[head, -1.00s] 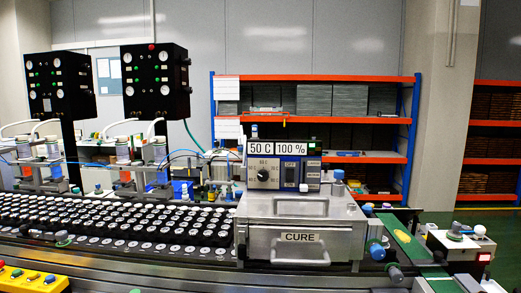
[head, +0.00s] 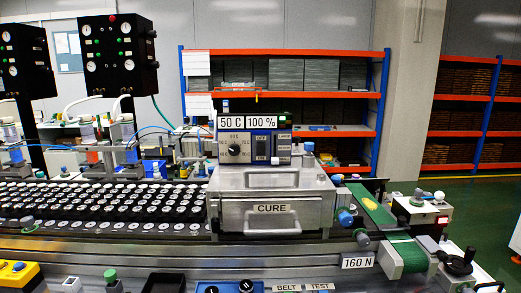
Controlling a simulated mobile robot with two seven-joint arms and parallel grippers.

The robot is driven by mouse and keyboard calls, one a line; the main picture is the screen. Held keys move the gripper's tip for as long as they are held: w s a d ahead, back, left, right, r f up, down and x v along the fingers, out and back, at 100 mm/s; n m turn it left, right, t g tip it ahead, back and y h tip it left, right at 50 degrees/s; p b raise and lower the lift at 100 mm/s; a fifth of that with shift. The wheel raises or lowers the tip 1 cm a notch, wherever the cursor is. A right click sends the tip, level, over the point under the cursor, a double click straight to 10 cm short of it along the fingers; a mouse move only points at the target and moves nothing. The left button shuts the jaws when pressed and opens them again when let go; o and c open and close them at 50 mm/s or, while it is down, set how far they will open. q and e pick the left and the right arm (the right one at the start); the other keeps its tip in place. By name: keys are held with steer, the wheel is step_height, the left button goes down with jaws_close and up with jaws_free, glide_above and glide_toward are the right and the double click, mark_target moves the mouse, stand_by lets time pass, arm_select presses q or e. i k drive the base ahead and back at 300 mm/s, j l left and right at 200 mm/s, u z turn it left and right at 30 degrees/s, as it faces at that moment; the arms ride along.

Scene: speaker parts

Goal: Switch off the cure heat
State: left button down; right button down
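The silver cure box (head: 270,217) labelled CURE stands on the line in the middle of the head view. On top is its control unit (head: 254,147) with signs reading 50 C and 100 %. The unit has a black round dial (head: 234,150) and, to its right, a dark switch (head: 261,147) on a pale plate. The switch is too small to tell its position. Neither of my grippers shows in the head view.
Rows of black and silver parts (head: 110,205) fill the conveyor left of the box. A green belt (head: 370,205) runs at the right. A 160 N sign (head: 357,261), a yellow button box (head: 18,273) and BELT and TEST controls (head: 303,286) are at the front.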

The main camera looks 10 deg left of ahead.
mark_target(260, 145)
steer(key=i+l, duration=0.15)
steer(key=l, duration=0.2)
steer(key=i+l, duration=0.15)
steer(key=l, duration=0.15)
steer(key=i+l, duration=0.2)
steer(key=l, duration=0.15)
steer(key=i+l, duration=0.15)
steer(key=l, duration=0.2)
steer(key=z, duration=0.05)
